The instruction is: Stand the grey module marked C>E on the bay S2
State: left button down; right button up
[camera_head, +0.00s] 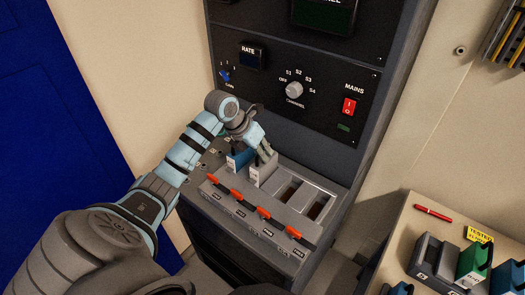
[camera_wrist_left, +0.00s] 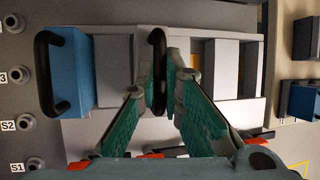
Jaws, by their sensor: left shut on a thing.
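The grey module (camera_head: 262,172) stands upright at the second place from the left in the row of bays, beside the blue module (camera_head: 239,157). My left gripper (camera_head: 265,152) is above it, shut on its black handle. In the left wrist view the handle (camera_wrist_left: 158,72) lies between the green-padded fingers, over the pale top of the grey module (camera_wrist_left: 117,70). The C>E mark is not readable. Whether the module is fully down in the bay cannot be told. My right gripper is not in view.
Two empty bays (camera_head: 301,203) lie right of the grey module. Several orange-red levers (camera_head: 264,213) line the front edge. Sockets labelled S1 and S2 (camera_wrist_left: 22,124) are left of the bays. The bench (camera_head: 406,217) at right holds a red pen and other modules.

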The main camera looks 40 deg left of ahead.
pick_arm(q)
jog(key=shift+f+b, duration=0.35)
jog(key=shift+f, duration=0.1)
dwell(0.5)
jog(key=c, duration=1.7)
grip_release()
jog(key=shift+o, duration=0.2)
jog(key=v, duration=1.2)
jog(key=shift+s, duration=0.1)
